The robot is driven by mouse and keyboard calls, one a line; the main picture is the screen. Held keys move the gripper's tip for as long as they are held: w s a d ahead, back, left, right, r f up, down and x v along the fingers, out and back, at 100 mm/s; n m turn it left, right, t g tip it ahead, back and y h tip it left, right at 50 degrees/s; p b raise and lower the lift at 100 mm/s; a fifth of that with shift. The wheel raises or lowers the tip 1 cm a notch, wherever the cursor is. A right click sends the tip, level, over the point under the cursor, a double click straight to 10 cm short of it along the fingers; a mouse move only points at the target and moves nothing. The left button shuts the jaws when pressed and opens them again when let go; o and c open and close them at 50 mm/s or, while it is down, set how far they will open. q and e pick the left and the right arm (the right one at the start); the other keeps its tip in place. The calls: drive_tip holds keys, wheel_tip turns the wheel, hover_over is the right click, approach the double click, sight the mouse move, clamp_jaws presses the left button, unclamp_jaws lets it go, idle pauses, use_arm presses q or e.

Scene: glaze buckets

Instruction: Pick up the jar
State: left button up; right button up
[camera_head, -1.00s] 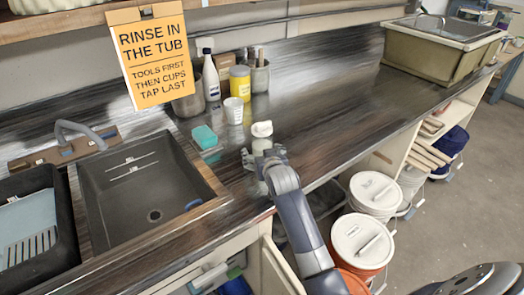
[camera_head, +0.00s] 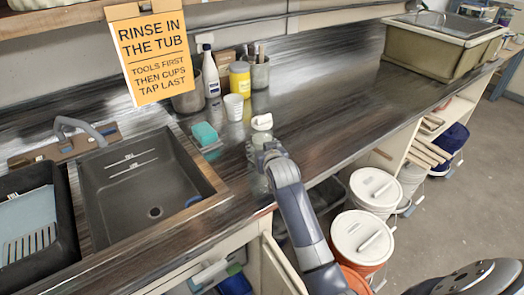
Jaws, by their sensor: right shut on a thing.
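A small jar with a white lid (camera_head: 262,121) is at the near part of the dark counter, right of the sink. Its body looks pale and clear and is mostly hidden behind my gripper. My right gripper (camera_head: 261,147) comes from the front right and is shut on the jar just below its lid. Whether the jar's base touches the counter cannot be told. My left gripper is not in view.
A teal sponge (camera_head: 205,134), white cup (camera_head: 233,107), yellow-labelled container (camera_head: 240,78) and white bottle (camera_head: 210,73) stand behind and left. The sink (camera_head: 150,185) is left. A tub (camera_head: 440,50) stands far right. The counter's middle is clear.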

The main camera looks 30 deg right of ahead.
sight(262, 140)
wheel_tip(262, 140, up, 3)
drive_tip(key=shift+r, duration=0.1)
drive_tip(key=s+d, duration=0.2)
drive_tip(key=s, duration=0.2)
drive_tip(key=s+d+b, duration=0.1)
drive_tip(key=s+d, duration=0.2)
drive_tip(key=s, duration=0.1)
drive_tip(key=s+d+b, duration=0.1)
drive_tip(key=s+d, duration=0.1)
drive_tip(key=s, duration=0.2)
drive_tip(key=shift+s+d+r, duration=0.15)
drive_tip(key=shift+s+r, duration=0.2)
drive_tip(key=shift+r, duration=0.05)
drive_tip(key=shift+s+d+r+b, duration=0.15)
drive_tip(key=shift+s+d+b, duration=0.15)
drive_tip(key=shift+s, duration=0.35)
